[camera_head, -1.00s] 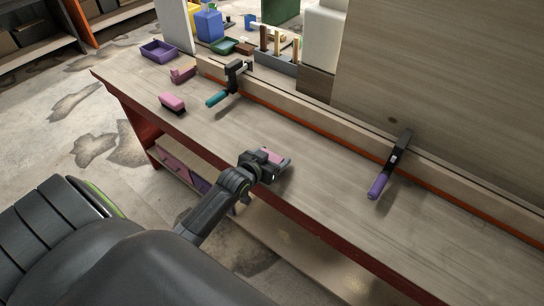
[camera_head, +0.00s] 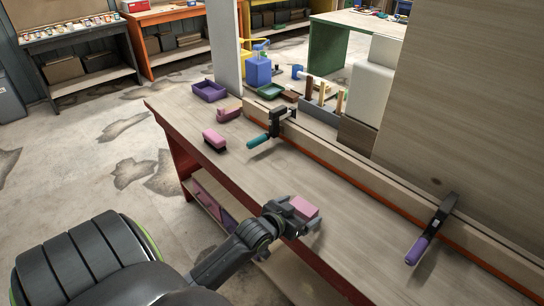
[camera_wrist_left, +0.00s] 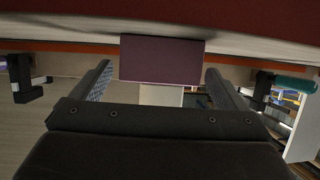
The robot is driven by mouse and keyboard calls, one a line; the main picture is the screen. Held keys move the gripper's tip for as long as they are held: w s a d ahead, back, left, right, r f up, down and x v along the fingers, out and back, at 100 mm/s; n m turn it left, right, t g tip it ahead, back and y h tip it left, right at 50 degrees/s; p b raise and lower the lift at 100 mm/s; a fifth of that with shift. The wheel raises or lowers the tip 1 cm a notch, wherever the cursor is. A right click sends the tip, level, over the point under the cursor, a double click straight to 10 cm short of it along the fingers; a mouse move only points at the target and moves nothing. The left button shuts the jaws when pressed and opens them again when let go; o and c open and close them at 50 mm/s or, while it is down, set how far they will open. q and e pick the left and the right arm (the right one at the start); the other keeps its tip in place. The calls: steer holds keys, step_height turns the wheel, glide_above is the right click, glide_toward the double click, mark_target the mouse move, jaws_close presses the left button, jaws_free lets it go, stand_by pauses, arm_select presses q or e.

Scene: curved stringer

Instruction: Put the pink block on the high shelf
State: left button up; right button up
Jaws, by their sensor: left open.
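The pink block (camera_head: 304,207) is at the front edge of the wooden bench (camera_head: 330,185), right at my left gripper (camera_head: 302,216). In the left wrist view the block (camera_wrist_left: 162,58) shows as a dark pink rectangle between the two spread fingers of my left gripper (camera_wrist_left: 158,85), with a gap on each side. The left gripper is open. I cannot tell from the head view how far the fingers reach around the block. No high shelf can be made out for certain. My right gripper is not in view.
A pink-topped brush (camera_head: 215,140), a pink container (camera_head: 229,110) and a purple tray (camera_head: 209,91) stand at the bench's left end. A teal-handled clamp (camera_head: 270,132) and a purple-handled clamp (camera_head: 432,232) sit along the back rail. The middle bench top is clear.

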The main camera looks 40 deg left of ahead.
arm_select(q)
steer(key=v, duration=1.3)
steer(key=shift+b, duration=0.4)
